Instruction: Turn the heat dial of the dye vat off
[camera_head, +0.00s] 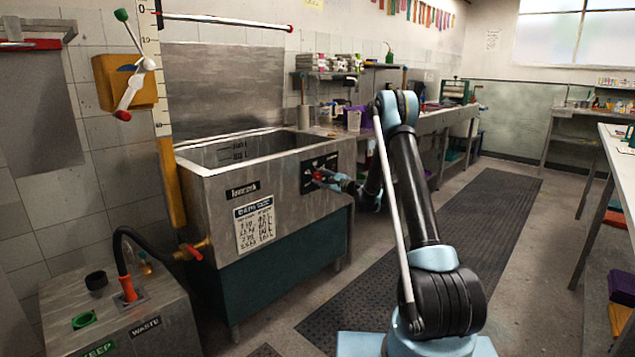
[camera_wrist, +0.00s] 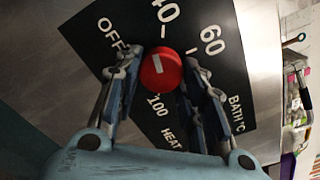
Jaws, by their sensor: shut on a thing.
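The dye vat (camera_head: 290,215) is a large steel tank on a dark green base, left of centre in the head view. A black control panel (camera_head: 331,160) is on its front; it also fills much of the wrist view (camera_wrist: 238,75), with OFF, 40, 60, 100 and HEAT printed on it. The red round heat dial (camera_wrist: 170,80) has a short white mark on its face, toward the upper side, roughly toward 40. My gripper (camera_wrist: 162,66) is shut on the dial, one finger on each side. In the head view my gripper (camera_head: 328,178) reaches the panel and partly hides the dial.
A steel box (camera_head: 135,318) with a black hose and a WASTE label stands at the front left. A red-handled valve (camera_head: 192,252) sticks out of the vat. A dark floor mat (camera_head: 465,225) runs along the clear aisle. A counter (camera_head: 430,122) lies beyond the vat.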

